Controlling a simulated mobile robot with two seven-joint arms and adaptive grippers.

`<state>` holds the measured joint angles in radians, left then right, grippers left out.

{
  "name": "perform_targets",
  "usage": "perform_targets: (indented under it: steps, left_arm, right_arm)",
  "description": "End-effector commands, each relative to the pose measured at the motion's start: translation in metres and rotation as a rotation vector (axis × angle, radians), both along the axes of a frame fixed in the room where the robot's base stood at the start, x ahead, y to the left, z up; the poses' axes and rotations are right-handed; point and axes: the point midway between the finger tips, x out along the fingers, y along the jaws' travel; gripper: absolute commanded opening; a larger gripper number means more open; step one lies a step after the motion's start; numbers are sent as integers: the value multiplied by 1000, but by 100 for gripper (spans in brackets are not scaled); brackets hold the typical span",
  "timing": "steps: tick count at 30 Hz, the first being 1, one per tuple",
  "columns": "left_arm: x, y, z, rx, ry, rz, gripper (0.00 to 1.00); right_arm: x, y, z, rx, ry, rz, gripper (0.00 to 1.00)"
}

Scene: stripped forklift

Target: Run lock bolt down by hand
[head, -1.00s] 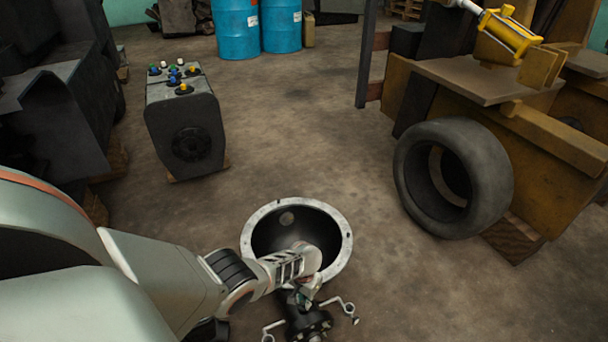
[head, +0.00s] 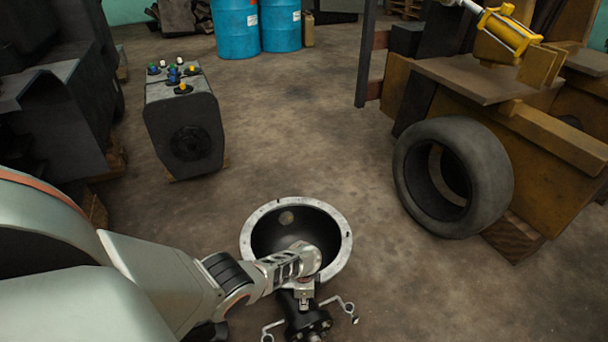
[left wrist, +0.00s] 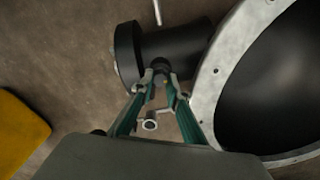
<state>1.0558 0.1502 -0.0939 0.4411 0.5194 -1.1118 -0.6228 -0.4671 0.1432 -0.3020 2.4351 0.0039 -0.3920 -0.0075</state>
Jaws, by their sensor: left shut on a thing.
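My left gripper (head: 304,296) reaches down over the front edge of a round flanged housing (head: 257,210). In the left wrist view its green fingers (left wrist: 160,76) close on a small bolt head (left wrist: 161,65), which I take to be the lock bolt, at the side of a black cylindrical body (left wrist: 185,47). The fingertips cover most of the bolt, so its depth cannot be seen. The black body (head: 306,324) joins the housing's front side, with thin bent metal rods (head: 340,304) beside it. My right gripper is not in view.
A tire (head: 480,180) leans against a yellow machine frame (head: 555,145) at right. A dark control box with coloured knobs (head: 185,130) stands at left. Blue drums (head: 237,28) stand at the back. The floor between is clear. Something yellow (left wrist: 20,130) lies left in the wrist view.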

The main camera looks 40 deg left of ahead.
Motion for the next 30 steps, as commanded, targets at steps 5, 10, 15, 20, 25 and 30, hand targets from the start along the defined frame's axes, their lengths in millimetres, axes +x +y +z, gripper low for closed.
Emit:
perform_targets:
  steps: [5, 10, 15, 20, 25, 30]
  left_arm:
    - [0, -2, 1, -2, 1, -105, 0]
    - [0, -2, 1, -2, 0, -173, 0]
    - [0, -2, 1, -2, 0, -207, 0]
    - [0, -1, 1, -2, 0, -218, 0]
    - [1, -1, 2, -2, 0, -218, 0]
    - [1, -1, 2, -2, 0, -217, 25]
  right_arm:
    - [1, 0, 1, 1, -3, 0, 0]
    - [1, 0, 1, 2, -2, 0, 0]
    - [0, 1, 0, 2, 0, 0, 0]
    - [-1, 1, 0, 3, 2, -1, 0]
    - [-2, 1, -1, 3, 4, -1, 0]
    - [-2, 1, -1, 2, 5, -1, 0]
